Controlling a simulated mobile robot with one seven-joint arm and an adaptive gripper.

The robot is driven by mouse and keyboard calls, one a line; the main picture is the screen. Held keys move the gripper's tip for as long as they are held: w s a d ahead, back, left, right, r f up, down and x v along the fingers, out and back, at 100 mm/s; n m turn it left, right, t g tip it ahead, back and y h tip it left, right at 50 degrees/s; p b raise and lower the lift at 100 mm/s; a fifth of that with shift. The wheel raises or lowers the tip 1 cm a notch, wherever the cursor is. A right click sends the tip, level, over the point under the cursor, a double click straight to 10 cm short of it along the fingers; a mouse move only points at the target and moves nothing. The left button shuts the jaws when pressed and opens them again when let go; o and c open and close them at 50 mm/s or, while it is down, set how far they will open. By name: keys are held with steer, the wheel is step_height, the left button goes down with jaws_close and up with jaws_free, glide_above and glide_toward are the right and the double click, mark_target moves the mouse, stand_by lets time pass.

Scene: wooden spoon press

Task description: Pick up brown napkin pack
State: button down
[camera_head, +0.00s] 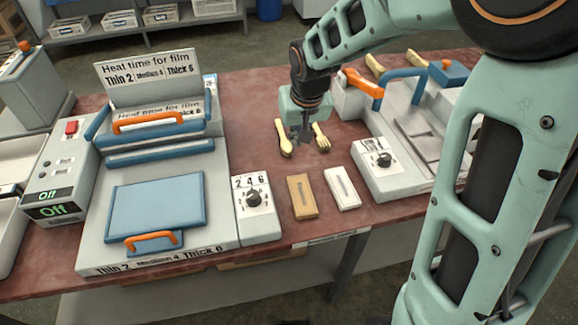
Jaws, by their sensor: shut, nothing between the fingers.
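The brown napkin pack (302,197) lies flat on the reddish-brown table, just right of the control box with the dial. A white pack (342,188) lies close beside it on the right. My gripper (299,143) points down between a wooden spoon (283,138) and a wooden fork (322,138), farther back on the table than the packs. It is shut and holds nothing. The brown pack is apart from the gripper and fully in view. Whether the fingertips touch the table is hard to tell.
A heat press (155,205) with blue pads and orange handles fills the table's left side. Its dial box (256,208) stands left of the brown pack. A second machine (378,160) stands to the right. The table's front edge is just before the packs.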

mark_target(295, 173)
steer(key=b+x, duration=0.1)
steer(key=x, duration=0.8)
steer(key=shift+f, duration=0.4)
steer(key=shift+s+f, duration=0.15)
steer(key=shift+f, duration=0.1)
steer(key=shift+s+d+r, duration=0.1)
steer(key=shift+s+d, duration=0.15)
steer(key=shift+s, duration=0.6)
steer(key=shift+s+d, duration=0.25)
steer(key=shift+s, duration=0.6)
